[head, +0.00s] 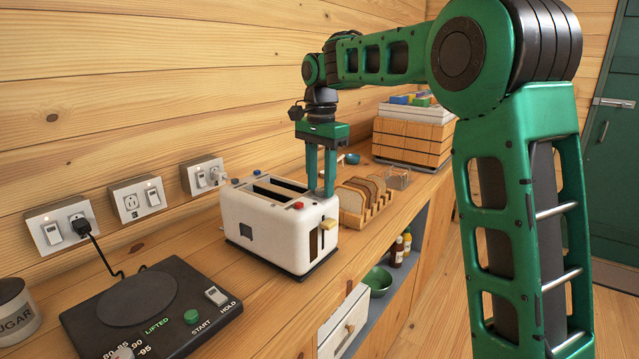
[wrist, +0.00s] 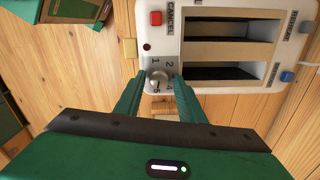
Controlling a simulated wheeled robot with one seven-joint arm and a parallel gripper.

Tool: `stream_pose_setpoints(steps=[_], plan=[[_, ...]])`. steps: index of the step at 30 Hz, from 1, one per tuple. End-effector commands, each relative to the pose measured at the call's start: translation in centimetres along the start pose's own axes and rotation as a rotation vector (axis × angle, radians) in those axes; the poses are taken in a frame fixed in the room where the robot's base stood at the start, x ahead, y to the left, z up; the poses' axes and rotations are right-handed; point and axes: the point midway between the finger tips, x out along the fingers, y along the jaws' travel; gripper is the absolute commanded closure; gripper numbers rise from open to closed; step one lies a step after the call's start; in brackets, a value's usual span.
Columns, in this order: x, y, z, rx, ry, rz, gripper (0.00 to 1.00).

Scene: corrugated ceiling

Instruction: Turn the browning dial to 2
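The white two-slot toaster (head: 265,225) stands on the wooden counter; its top fills the upper part of the wrist view (wrist: 188,62). The small pale browning dial (wrist: 157,76) is on its top, near the end by the yellow lever (head: 328,224). Numbers ring the dial, with 1, 2, 4 and 5 partly readable. Its pointer is too small to read. My gripper (head: 321,190) points straight down over that end of the toaster. In the wrist view my gripper (wrist: 158,78) has its fingers apart, one on each side of the dial. I cannot tell whether they touch it.
The red CANCEL button (wrist: 155,17) and a blue button (wrist: 287,77) are on the toaster top. A bread rack (head: 366,198) stands close to the right. A black hotplate (head: 150,310) is at front left. Wall outlets (head: 137,198) and a wooden crate (head: 412,140) are behind.

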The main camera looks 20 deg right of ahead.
Motion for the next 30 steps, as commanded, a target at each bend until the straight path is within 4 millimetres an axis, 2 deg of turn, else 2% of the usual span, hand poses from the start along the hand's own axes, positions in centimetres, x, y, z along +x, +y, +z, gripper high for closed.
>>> stream_pose_setpoints(steps=[1,3,4,17,30], plan=[[-0.01,0.0,-0.01,0.0,0.0,0.0,0.77],[-0.01,-0.01,0.0,0.0,0.0,0.0,0.94],[-0.02,-0.02,0.0,0.0,0.0,-0.001,0.99],[-0.06,-0.07,0.02,-0.068,0.001,-0.002,0.99],[-0.08,-0.08,0.06,-0.423,0.001,-0.002,0.99]])
